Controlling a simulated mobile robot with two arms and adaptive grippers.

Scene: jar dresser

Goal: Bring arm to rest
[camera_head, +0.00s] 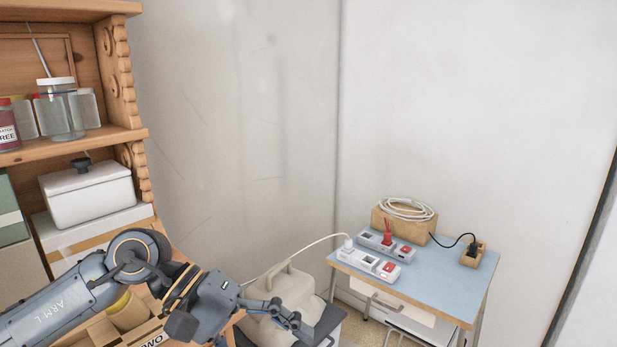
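My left arm, marked ARM L, comes in from the lower left, in front of the wooden dresser. My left gripper (262,334) is at the bottom of the head view, pointing down and to the right. Its fingers look spread apart, with nothing seen between them; the lower finger is partly cut off by the picture edge. It appears in front of a cream-coloured container (285,290); I cannot tell the distance between them. My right arm and gripper are not in view.
The wooden dresser (125,80) holds a glass jar (62,115) and a white lidded box (90,195). At right, a blue-topped table (440,280) bears power strips (368,264), a coiled white cable (406,209) and a plugged wooden block (473,255). Bare wall stands behind.

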